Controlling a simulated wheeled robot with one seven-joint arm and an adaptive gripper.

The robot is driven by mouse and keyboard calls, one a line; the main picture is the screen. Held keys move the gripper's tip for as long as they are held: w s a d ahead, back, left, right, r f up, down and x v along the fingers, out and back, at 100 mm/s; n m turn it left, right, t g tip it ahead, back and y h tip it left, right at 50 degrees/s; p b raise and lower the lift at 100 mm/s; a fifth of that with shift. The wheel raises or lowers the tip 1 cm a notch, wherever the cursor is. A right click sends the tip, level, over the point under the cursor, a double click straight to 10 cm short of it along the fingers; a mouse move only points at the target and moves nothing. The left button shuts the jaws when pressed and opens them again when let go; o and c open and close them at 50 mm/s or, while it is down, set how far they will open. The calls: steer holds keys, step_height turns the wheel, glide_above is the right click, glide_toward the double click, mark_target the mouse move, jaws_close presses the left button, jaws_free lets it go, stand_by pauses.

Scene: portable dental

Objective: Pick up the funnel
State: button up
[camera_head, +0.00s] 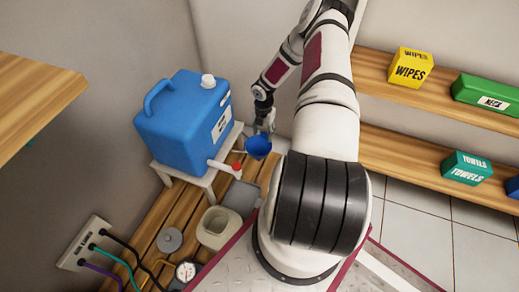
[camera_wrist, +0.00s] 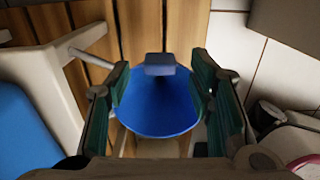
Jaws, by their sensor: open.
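The blue funnel (camera_head: 258,147) is in the head view just right of the big blue water container, under the end of my arm. In the wrist view the funnel (camera_wrist: 155,100) fills the middle, its wide mouth facing the camera and a small blue-grey tab (camera_wrist: 160,64) at its far rim. My gripper (camera_wrist: 160,95) is open, with one green-padded finger on each side of the funnel. I cannot tell whether the pads touch it. In the head view my gripper (camera_head: 264,120) is just above the funnel, small and partly unclear.
The blue container (camera_head: 180,125) stands on a white stand (camera_head: 205,181) at the left, with a red-tipped tap (camera_head: 236,167). A beige open jar (camera_head: 219,228), grey lid (camera_head: 170,239) and gauge (camera_head: 186,271) lie in front. Shelves with boxes (camera_head: 409,68) are at the right.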

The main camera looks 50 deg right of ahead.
steer(key=shift+r, duration=0.1)
steer(key=c, duration=1.1)
